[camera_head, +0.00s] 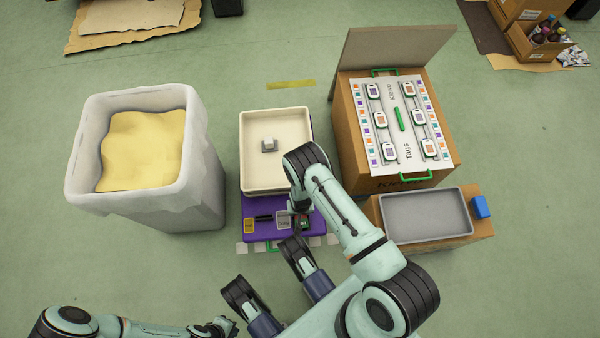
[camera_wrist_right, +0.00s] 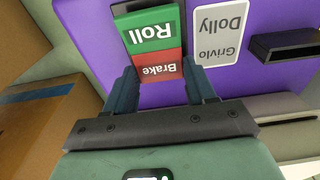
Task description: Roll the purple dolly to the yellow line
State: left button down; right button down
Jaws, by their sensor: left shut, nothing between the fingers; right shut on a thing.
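The purple dolly (camera_head: 264,230) stands on the green floor and bears a cream tray (camera_head: 243,165) with a small grey-white block (camera_head: 268,145) in it. The yellow line (camera_head: 291,84) lies on the floor beyond the dolly. My right gripper (camera_head: 302,222) is at the dolly's near right part. In the right wrist view its fingers (camera_wrist_right: 160,88) are shut on the switch with a green Roll half and a red Brake half (camera_wrist_right: 157,67). A Grivlo Dolly label (camera_wrist_right: 220,32) is beside it. My left gripper (camera_head: 228,326) is shut and empty at the bottom.
A white bin with yellow contents (camera_head: 205,165) stands left of the dolly. A cardboard box with a tag board (camera_head: 345,125) and a grey tray (camera_head: 425,218) stand on the right. The floor between the dolly and the yellow line looks clear.

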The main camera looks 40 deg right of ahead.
jog(key=shift+w+d+r, duration=0.25)
jog(key=shift+w+d, duration=0.35)
jog(key=shift+w, duration=0.15)
jog(key=c, duration=0.6)
grip_release()
jog(key=shift+o, duration=1.2)
jog(key=shift+s+a, duration=0.15)
jog(key=shift+a, duration=0.05)
pick_arm(q)
jog(key=w+d+r+t+p, duration=0.1)
jog(key=w+r+t+p, duration=0.2)
jog(key=w, duration=0.6)
notch_tip(320, 180, up, 4)
jog(key=shift+w+f+m+t+p, duration=0.15)
jog(key=shift+w+m+t+p, duration=0.2)
jog(key=shift+p, duration=0.65)
pick_arm(e)
notch_tip(320, 180, up, 13)
jog(key=s, duration=0.1)
jog(key=shift+a+r, duration=0.15)
jog(key=shift+a, duration=0.15)
pick_arm(q)
jog(key=shift+d, duration=0.1)
pick_arm(e)
jog(key=shift+s, duration=0.1)
jog(key=shift+c, duration=0.3)
